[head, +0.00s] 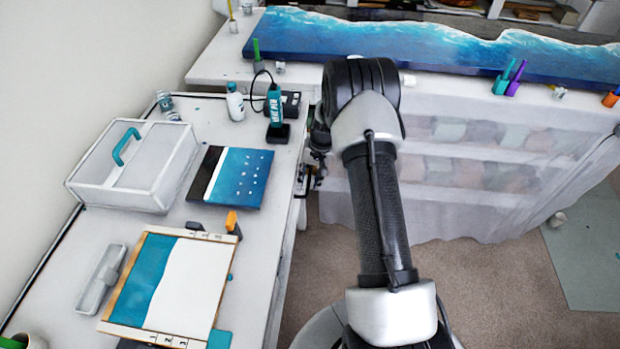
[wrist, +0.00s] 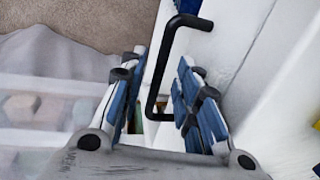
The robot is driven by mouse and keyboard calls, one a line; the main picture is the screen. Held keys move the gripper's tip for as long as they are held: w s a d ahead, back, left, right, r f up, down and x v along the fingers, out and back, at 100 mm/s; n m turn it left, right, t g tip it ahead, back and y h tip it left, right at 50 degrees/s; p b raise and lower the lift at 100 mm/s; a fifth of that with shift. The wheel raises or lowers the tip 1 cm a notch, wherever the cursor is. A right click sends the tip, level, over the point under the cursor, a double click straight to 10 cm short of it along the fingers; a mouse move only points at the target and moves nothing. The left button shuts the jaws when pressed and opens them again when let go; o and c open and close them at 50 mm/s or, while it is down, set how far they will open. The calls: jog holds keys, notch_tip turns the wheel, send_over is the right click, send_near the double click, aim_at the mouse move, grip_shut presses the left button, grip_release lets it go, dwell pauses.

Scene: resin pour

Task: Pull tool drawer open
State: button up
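The drawer's black bar handle (wrist: 158,65) stands out from a white front (wrist: 232,32) in the wrist view. My gripper (wrist: 162,62) is open, with its blue-padded fingers on either side of the handle bar. The right finger is in the gap between the bar and the white front. The left finger is on the bar's outer side, and I see a gap between that finger and the bar. In the head view my gripper (head: 316,165) is at the right side of the white bench (head: 262,235), mostly hidden by my arm. The handle is hidden there.
On the bench are a white caddy (head: 135,175), a blue panel (head: 238,178), a framed board (head: 185,280), a heat tool (head: 275,108) and a bottle (head: 235,103). A draped table (head: 465,170) stands behind my arm. Carpet (head: 330,250) is open right of the bench.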

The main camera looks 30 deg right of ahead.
jog(key=shift+c, duration=0.4)
grip_shut()
dwell(0.4)
